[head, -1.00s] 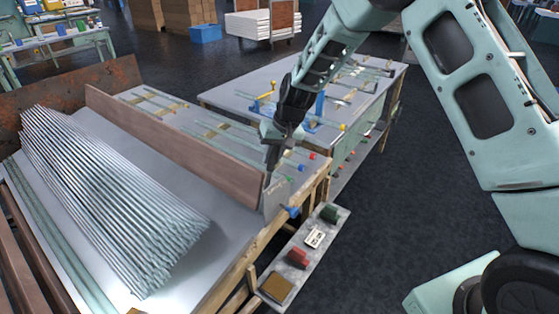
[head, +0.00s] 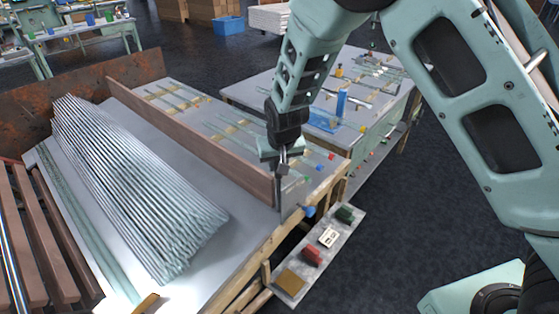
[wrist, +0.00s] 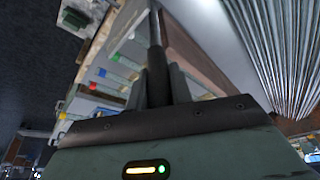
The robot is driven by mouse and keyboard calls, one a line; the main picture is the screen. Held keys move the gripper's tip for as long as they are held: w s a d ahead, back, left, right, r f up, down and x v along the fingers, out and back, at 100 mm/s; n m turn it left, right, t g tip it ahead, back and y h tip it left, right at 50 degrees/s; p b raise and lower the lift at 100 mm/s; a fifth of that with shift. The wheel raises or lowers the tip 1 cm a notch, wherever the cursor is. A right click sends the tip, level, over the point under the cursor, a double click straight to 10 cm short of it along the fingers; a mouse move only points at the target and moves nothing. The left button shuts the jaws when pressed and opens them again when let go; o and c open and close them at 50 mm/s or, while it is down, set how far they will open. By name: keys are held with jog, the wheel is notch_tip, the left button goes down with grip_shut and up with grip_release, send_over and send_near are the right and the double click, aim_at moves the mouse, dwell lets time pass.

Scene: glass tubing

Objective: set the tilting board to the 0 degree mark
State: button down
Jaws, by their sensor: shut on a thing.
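The tilting board (head: 195,140) is a long brown plank standing on edge along the grey table, upright or nearly so. Its near end is beside a pale upright plate (head: 294,199) at the table's front edge; no degree marks are readable on it. My gripper (head: 281,179) points down at that near end. In the wrist view my gripper (wrist: 160,85) has its fingers closed around a dark slim bar (wrist: 154,28), with the brown board (wrist: 188,48) just to the right. The bar's join to the board is hidden.
A stack of glass tubes (head: 135,185) lies left of the board. Thin tubes on small supports (head: 215,120) lie right of it. A low shelf (head: 318,254) with red and green blocks sits at the front. A second table (head: 375,75) stands behind; dark floor is open at right.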

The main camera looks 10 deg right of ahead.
jog(key=shift+s, duration=0.15)
jog(key=c, duration=1.3)
grip_release()
jog(key=shift+o, duration=0.2)
jog(key=b+v, duration=0.1)
jog(key=v, duration=1.6)
jog(key=shift+r+b, duration=0.2)
jog(key=shift+b, duration=0.15)
jog(key=s+f+n+g, duration=0.2)
jog(key=s+n+g, duration=0.2)
jog(key=s, duration=2.5)
jog(key=n, duration=0.3)
jog(key=shift+f, duration=0.25)
